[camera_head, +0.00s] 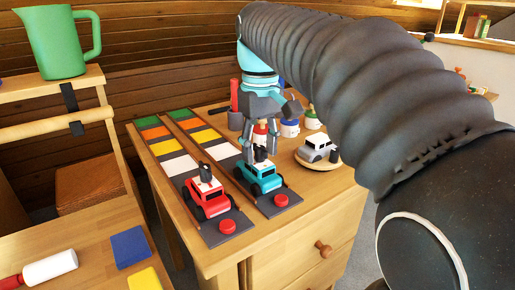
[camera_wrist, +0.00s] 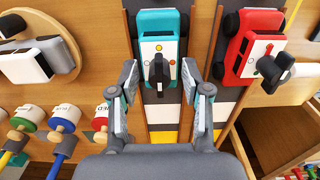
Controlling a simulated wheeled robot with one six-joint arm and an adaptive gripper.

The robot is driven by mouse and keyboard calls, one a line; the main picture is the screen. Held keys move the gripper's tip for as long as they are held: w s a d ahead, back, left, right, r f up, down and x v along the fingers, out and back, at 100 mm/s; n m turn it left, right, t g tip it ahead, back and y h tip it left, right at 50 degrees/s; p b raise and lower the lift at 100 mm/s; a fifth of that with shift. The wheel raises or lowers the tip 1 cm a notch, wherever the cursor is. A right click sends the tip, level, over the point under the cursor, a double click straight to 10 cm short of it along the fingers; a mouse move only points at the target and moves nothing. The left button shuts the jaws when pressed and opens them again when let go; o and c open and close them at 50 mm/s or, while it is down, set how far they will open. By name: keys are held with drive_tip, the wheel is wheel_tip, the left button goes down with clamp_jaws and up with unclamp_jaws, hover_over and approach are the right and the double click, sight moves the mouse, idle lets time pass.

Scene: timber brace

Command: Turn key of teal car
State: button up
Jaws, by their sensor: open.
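The teal car (camera_head: 259,177) stands on the right of two striped tracks, and its black key (camera_head: 261,154) sticks up from its back end. In the wrist view the teal car (camera_wrist: 158,32) is at top centre, with the black key (camera_wrist: 158,69) upright between my fingertips. My gripper (camera_wrist: 161,80) is open, one finger on each side of the key with gaps showing. In the head view my gripper (camera_head: 259,150) is just behind and above the teal car, partly hiding it.
A red car (camera_head: 207,198) with its own black key (camera_wrist: 276,66) stands on the left track, close by. A grey-white car (camera_head: 317,147) sits on a round wooden plate to the right. Paint pots (camera_head: 290,128) stand behind. Red buttons (camera_head: 281,199) mark the tracks' front ends.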

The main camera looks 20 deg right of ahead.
clamp_jaws()
drive_tip(key=shift+m, duration=0.4)
drive_tip(key=m+p, duration=0.2)
drive_tip(key=m, duration=0.1)
drive_tip(key=shift+m, duration=0.4)
drive_tip(key=m, duration=1)
drive_tip(key=shift+m, duration=0.4)
drive_tip(key=m, duration=0.4)
drive_tip(key=shift+m, duration=0.3)
